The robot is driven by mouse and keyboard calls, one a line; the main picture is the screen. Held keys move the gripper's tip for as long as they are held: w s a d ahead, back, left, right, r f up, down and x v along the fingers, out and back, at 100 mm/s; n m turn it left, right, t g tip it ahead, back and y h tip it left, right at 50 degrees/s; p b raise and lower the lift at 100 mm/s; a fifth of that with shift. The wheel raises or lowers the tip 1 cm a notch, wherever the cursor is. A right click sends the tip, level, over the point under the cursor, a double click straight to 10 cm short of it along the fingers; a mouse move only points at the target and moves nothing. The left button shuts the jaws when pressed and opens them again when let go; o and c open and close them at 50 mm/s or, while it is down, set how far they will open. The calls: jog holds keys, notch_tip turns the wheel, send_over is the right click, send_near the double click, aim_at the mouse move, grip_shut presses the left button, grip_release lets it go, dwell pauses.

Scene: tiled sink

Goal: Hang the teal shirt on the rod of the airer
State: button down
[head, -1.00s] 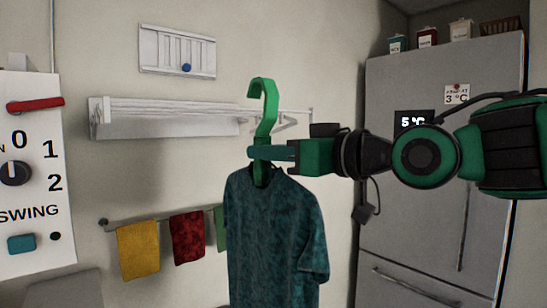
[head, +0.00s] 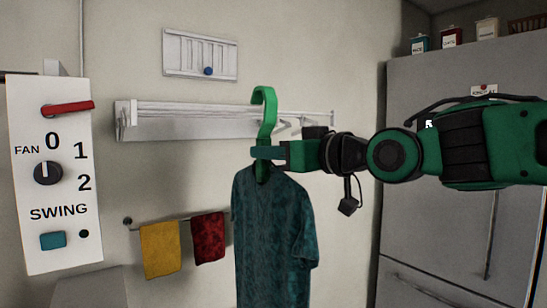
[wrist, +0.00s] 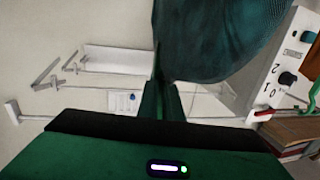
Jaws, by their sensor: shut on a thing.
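The teal shirt (head: 272,235) hangs upright on a green hanger (head: 265,105) in the head view. My gripper (head: 268,153) is shut on the hanger just below its hook and holds it in the air. The white airer (head: 185,120) is fixed to the wall behind, with its thin rods running to the right; it also shows in the wrist view (wrist: 120,62). The hook's top stands a little above the rods in the picture, and how far in front of them it is I cannot tell. The shirt (wrist: 215,35) also fills the top of the wrist view.
A towel rail below the airer holds a yellow towel (head: 160,250) and a red towel (head: 208,238). A fan panel (head: 55,175) with a red lever stands at left. A grey fridge (head: 440,240) fills the right. A white vent panel (head: 200,53) is above.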

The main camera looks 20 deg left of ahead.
aim_at(262, 166)
jog(key=shift+w+x, duration=0.25)
jog(key=shift+x, duration=1.05)
jog(key=shift+d+f, duration=0.1)
jog(key=shift+f, duration=1.3)
jog(key=c, duration=1.9)
grip_release()
jog(key=shift+o, duration=0.2)
